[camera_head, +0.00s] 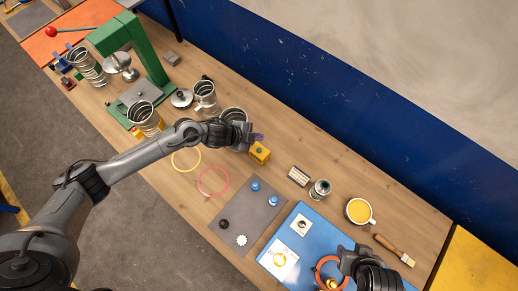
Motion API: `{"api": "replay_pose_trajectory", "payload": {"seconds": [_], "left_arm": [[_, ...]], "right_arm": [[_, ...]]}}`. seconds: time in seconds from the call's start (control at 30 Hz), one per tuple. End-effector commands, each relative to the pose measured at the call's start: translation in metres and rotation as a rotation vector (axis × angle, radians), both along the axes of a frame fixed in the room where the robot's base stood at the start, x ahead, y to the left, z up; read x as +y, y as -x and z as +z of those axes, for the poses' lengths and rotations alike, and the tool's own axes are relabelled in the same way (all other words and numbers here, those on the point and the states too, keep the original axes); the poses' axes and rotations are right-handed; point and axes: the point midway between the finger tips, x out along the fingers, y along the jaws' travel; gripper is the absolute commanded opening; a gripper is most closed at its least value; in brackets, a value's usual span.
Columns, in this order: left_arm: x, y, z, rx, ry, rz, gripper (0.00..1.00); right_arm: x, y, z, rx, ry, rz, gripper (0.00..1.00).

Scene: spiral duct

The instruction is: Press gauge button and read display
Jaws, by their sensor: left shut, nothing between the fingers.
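A small yellow box (260,154) with a dark round spot on its top, which looks like the gauge with its button, sits on the wooden bench. I cannot make out a display or reading on it. My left gripper (258,137) is shut and empty, just above and behind the yellow box in the picture; I cannot tell whether it touches it. My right gripper (346,258) is at the lower right, over the blue board beside an orange ring (318,268); its fingers are too unclear to tell open from shut.
Spiral duct pieces (205,96) and a green press (150,62) stand at the upper left.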

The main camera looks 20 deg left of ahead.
Motion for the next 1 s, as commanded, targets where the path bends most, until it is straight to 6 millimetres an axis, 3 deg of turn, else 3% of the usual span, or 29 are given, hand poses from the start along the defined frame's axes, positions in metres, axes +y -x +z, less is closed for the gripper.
{"api": "replay_pose_trajectory", "payload": {"seconds": [0.37,0.83,1.0], "left_arm": [[0.000,0.000,-0.014,0.001,0.000,0.000,0.00],[0.000,0.000,-0.069,0.001,0.000,0.001,0.00],[0.000,0.000,-0.082,0.000,0.001,0.001,0.00]], "right_arm": [[-0.002,-0.001,-0.013,-0.002,0.007,0.004,0.43],[-0.001,-0.001,-0.065,-0.003,0.003,0.001,0.43],[0.000,-0.001,-0.074,-0.002,-0.001,-0.001,0.43]]}}
